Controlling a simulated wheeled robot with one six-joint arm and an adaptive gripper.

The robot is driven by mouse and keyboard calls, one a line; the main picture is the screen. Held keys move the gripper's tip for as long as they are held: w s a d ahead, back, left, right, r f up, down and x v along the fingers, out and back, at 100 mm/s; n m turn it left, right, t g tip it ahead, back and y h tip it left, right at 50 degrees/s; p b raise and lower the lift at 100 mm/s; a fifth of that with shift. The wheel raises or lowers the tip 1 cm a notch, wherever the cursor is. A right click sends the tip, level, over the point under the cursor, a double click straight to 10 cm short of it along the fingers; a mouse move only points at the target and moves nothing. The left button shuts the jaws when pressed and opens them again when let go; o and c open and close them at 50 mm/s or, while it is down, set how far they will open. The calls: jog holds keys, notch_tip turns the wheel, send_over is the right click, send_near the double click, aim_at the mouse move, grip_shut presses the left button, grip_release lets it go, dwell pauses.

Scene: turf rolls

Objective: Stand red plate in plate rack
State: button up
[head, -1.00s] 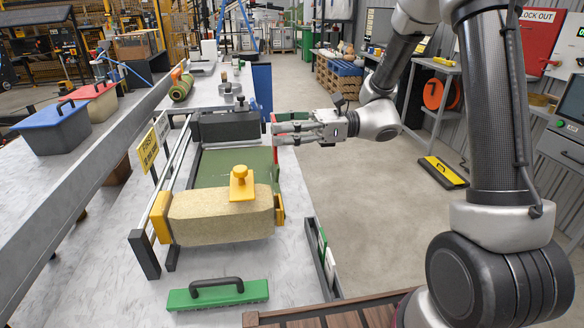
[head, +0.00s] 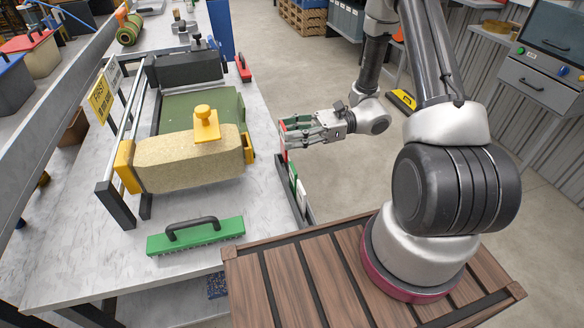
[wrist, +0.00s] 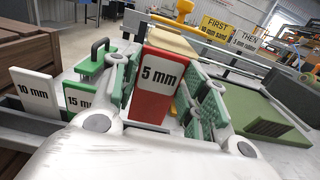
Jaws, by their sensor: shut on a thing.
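My gripper (head: 291,130) is shut on the red plate (wrist: 153,84), which has a white "5 mm" label. In the wrist view the plate is upright between the green finger pads. In the head view only a thin strip of the red plate (head: 284,153) shows below the fingers. The dark plate rack (head: 308,212) runs along the table's right edge, and the plate is at its far end. I cannot tell whether its lower edge is inside a slot. The rack holds a "10 mm" plate (wrist: 37,90) and a green "15 mm" plate (wrist: 82,98).
A green brush with a black handle (head: 194,236) lies near the front. A red item (head: 243,69) lies farther back.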

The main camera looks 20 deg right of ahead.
jog(key=shift+f, duration=3.2)
jog(key=shift+f, duration=0.1)
jog(key=o, duration=1)
jog(key=d, duration=1.1)
jog(key=s+d+r+n+t+h, duration=0.1)
jog(key=s+d+r+n+h, duration=0.1)
jog(key=s+r+n+h, duration=0.3)
jog(key=s+d+r+n+t+h, duration=0.2)
jog(key=s+r+n+h, duration=0.4)
jog(key=r, duration=0.7)
jog(key=s+d+r+n+t+h, duration=0.1)
jog(key=s+d+r+n+h, duration=0.2)
jog(key=r, duration=0.7)
jog(key=s+n+h, duration=0.2)
jog(key=n+h, duration=0.2)
jog(key=shift+s+d, duration=0.2)
jog(key=shift+s, duration=0.15)
